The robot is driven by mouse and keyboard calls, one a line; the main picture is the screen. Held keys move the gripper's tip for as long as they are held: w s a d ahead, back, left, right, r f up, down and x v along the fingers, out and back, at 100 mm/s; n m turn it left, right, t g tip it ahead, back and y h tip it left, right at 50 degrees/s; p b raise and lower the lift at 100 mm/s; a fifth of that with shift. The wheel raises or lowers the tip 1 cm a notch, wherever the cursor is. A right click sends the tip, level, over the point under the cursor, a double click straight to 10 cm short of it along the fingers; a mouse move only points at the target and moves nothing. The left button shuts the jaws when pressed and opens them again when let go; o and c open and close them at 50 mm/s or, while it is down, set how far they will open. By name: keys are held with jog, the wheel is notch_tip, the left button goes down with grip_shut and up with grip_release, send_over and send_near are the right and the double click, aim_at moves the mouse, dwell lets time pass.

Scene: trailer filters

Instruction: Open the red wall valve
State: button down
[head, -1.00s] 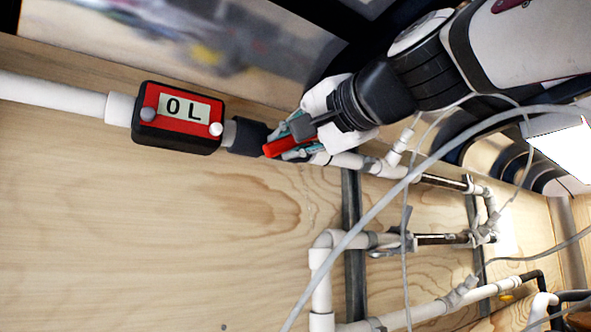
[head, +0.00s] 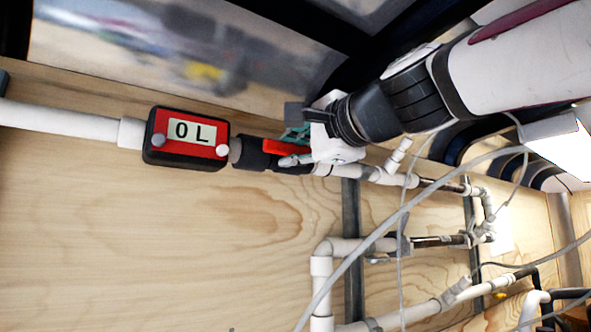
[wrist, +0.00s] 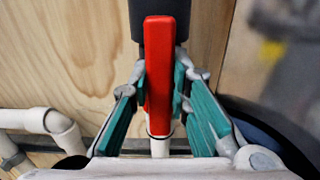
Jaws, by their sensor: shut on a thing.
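The red wall valve's handle (head: 284,146) sits on a black valve body (head: 252,154) in the white pipe along the wooden wall. The handle lies roughly along the pipe. My gripper (head: 296,148) reaches it from the right, with its fingers at the handle. In the wrist view the handle (wrist: 159,75) stands upright in the picture between the teal finger pads of my gripper (wrist: 160,92), which is shut on it. The gripper hides part of the valve in the head view.
A red and black meter (head: 186,138) reading "0 L" is on the pipe left of the valve. White pipes (head: 322,285) and a grey bracket (head: 352,230) are below. A loose grey hose (head: 385,225) crosses in front. Bare wood (head: 150,240) fills the lower left.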

dwell(0.3)
jog(key=c, duration=1.5)
grip_release()
jog(key=v, duration=1.2)
jog(key=s+d+f+n+g+h, duration=0.3)
jog(key=d+f, duration=0.1)
jog(key=f, duration=1)
jog(key=s+d+f+n+g+h, duration=0.3)
jog(key=s+d+f+n, duration=0.1)
jog(key=f, duration=1.1)
jog(key=s+d+f+n+g+h, duration=0.3)
jog(key=s+d+f+n+h, duration=0.1)
jog(key=f, duration=1)
jog(key=shift+d+f, duration=0.35)
jog(key=shift+d, duration=0.45)
